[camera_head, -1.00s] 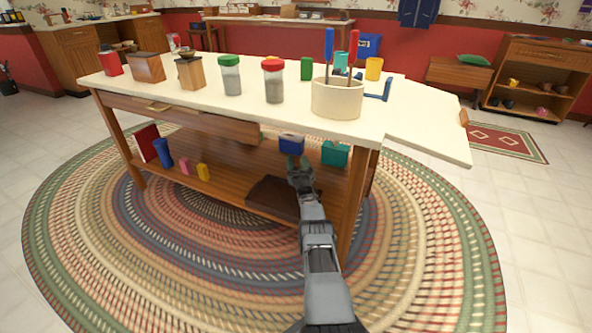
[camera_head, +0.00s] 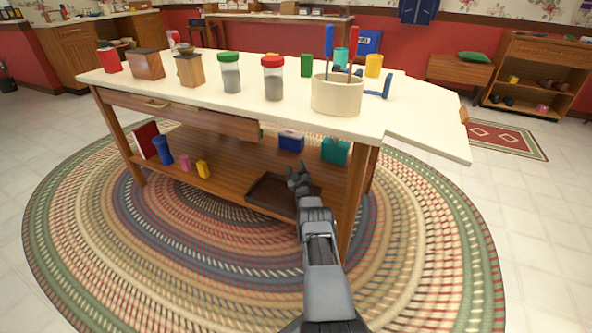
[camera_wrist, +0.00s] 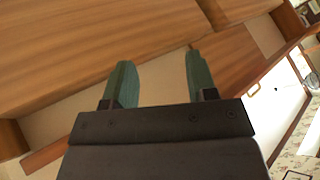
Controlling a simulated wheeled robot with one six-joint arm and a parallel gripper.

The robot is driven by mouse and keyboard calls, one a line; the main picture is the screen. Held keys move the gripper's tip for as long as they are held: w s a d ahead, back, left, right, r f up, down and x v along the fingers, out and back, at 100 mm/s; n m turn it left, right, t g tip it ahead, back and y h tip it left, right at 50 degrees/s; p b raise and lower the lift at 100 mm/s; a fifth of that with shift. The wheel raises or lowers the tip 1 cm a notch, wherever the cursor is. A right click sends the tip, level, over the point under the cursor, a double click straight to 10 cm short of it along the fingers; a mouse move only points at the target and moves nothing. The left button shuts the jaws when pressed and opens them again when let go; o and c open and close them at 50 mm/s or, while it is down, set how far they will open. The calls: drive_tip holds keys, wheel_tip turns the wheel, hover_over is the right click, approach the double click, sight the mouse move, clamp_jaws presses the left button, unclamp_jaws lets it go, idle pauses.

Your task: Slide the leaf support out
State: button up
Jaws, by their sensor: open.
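The table (camera_head: 190,93) has a cream top and a pale leaf (camera_head: 425,125) at its right end. A small wooden piece (camera_head: 464,115) shows at the leaf's right edge; I cannot tell whether it is the leaf support. My gripper (camera_head: 298,172) is in front of the table, below the top and over the lower shelf. In the wrist view my gripper (camera_wrist: 160,78) has two green fingers spread apart with nothing between them. Wooden panels (camera_wrist: 110,35) and a pale surface lie beyond the fingers. No clear contact shows.
The lower shelf (camera_head: 225,180) holds a dark tray (camera_head: 258,192), a blue box (camera_head: 291,141), a teal box (camera_head: 335,151) and small items. Jars and a cream utensil holder (camera_head: 337,96) stand on top. A table leg (camera_head: 354,190) stands right of my arm.

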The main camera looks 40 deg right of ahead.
drive_tip(key=shift+f+g, duration=0.3)
drive_tip(key=shift+f, duration=0.1)
